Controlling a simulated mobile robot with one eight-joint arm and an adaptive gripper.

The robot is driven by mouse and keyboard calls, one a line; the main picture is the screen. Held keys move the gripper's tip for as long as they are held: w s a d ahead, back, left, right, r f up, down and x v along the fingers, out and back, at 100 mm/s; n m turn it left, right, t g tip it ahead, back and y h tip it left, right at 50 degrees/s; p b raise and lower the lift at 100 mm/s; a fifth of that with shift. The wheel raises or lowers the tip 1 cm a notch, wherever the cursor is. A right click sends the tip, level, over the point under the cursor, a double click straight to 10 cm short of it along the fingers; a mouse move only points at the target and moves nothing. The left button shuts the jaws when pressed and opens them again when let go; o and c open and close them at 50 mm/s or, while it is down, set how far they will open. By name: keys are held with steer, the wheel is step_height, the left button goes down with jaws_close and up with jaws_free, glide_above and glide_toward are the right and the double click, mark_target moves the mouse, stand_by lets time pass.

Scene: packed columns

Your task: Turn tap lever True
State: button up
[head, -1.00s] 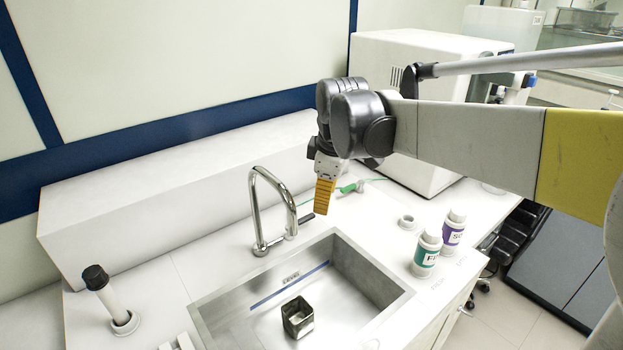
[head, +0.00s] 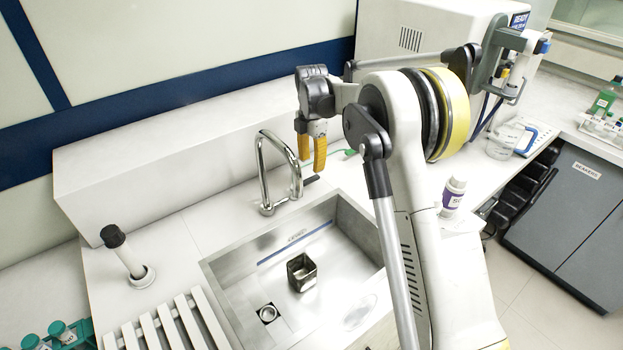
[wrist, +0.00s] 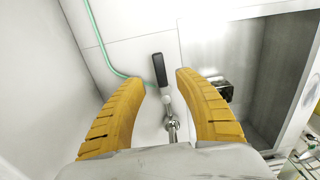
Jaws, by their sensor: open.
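The chrome tap (head: 265,180) stands at the back edge of the sink, its spout arched. Its lever has a black handle (head: 311,180) that sticks out to the right of the tap's base in the head view. In the wrist view the black handle (wrist: 160,69) lies beyond and between my two yellow fingertips. My gripper (head: 312,168) is open and empty, pointing down just above the lever. It also shows in the wrist view (wrist: 160,82), with the fingers on either side of the lever. I cannot tell whether either finger touches it.
The steel sink (head: 225,275) holds a square metal cup (head: 302,272). A white bottle with a purple label (head: 453,195) stands to the right, partly near my arm. A green tube (wrist: 97,35) runs beside the lever. A white ledge (head: 180,155) and large white machine (head: 405,40) stand behind.

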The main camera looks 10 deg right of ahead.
mark_target(312, 178)
step_height(312, 178, down, 6)
steer(key=shift+f+b, duration=0.1)
steer(key=shift+b, duration=0.5)
jaws_close()
